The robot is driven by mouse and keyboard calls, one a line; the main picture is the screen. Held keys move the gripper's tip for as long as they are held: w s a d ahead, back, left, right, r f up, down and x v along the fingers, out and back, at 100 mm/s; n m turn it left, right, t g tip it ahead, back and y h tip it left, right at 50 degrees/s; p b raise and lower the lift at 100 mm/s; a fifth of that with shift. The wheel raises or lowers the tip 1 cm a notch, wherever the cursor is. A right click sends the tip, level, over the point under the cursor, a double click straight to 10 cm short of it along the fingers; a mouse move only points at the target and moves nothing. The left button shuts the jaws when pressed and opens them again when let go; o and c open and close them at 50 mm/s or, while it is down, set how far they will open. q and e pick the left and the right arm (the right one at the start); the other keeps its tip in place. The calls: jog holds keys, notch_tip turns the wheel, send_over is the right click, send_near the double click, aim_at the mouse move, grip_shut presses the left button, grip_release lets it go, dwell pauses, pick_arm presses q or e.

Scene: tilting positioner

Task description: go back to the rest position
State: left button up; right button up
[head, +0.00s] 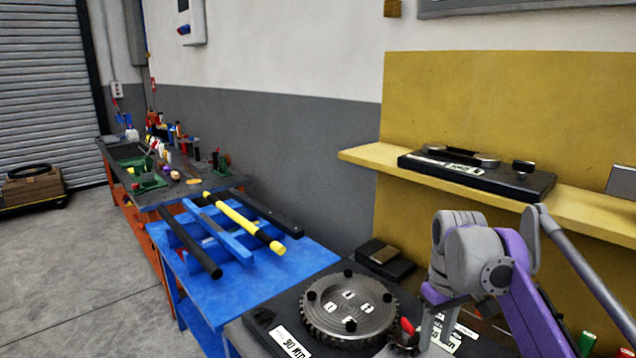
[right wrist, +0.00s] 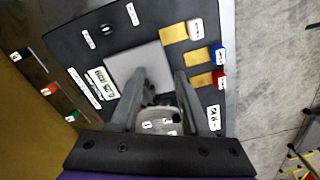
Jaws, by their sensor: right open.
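My right gripper (head: 432,330) hangs from its grey and purple arm at the lower right of the head view, just right of the round toothed metal plate (head: 347,304). In the right wrist view my right gripper (right wrist: 160,82) has its two dark fingers apart above a dark panel. A small dark and reddish part (right wrist: 149,94) shows between the fingers; I cannot tell whether they touch it. A grey metal piece (right wrist: 160,122) lies lower between them. My left gripper is not in view.
A blue table (head: 300,268) with black and yellow bars stands left of the plate. A yellow shelf (head: 372,157) holds a dark panel (head: 530,182) behind my right arm. A red handle (head: 407,326) stands beside the gripper. Open floor (head: 70,270) lies at far left.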

pick_arm(q)
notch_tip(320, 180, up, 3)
jog(key=p, duration=0.2)
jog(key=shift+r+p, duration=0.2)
jog(key=shift+p, duration=0.15)
pick_arm(e)
jog(key=s+a+f+m+t, duration=0.1)
jog(key=s+f, duration=0.4)
jog(key=s, duration=0.2)
jog(key=s+a+f+m+t, duration=0.1)
jog(key=s+a+f+t, duration=0.1)
jog(key=s+f, duration=0.4)
jog(key=s+a+f+m+t, duration=0.1)
jog(key=s+f+t, duration=0.1)
jog(key=s+f, duration=0.4)
jog(key=shift+s+a+f+m, duration=0.1)
jog(key=shift+s+m, duration=0.1)
jog(key=shift+s, duration=0.6)
jog(key=shift+s+a+f+m, duration=0.1)
jog(key=shift+s+m, duration=0.1)
jog(key=shift+s, duration=0.55)
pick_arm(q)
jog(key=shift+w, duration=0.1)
